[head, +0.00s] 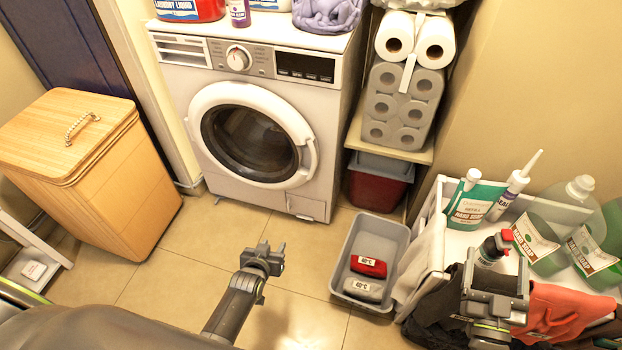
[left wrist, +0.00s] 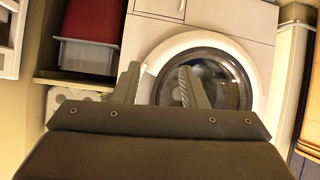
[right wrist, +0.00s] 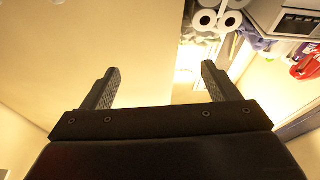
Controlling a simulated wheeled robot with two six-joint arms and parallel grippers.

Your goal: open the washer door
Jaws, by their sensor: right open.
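The washer (head: 330,95) stands against the back wall with its front facing me. Its round door (head: 250,135) has a white ring, dark glass and a handle (head: 313,157) on the right side, and looks closed. The door also shows in the left wrist view (left wrist: 243,75), partly behind a finger. My left gripper (head: 266,256) is open and empty, below and in front of the door, apart from it. Its spread fingers show in the left wrist view (left wrist: 158,78). My right gripper (head: 497,272) is open and empty at the far right, by the white shelf; its fingers (right wrist: 158,78) are apart.
A wooden hamper (head: 80,180) stands left of the washer. A grey tub (head: 395,235) with red and grey packs sits on the floor at right. A shelf holds toilet rolls (head: 400,95). A white rack (head: 450,240) carries bottles and cloths. Floor before the washer is clear.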

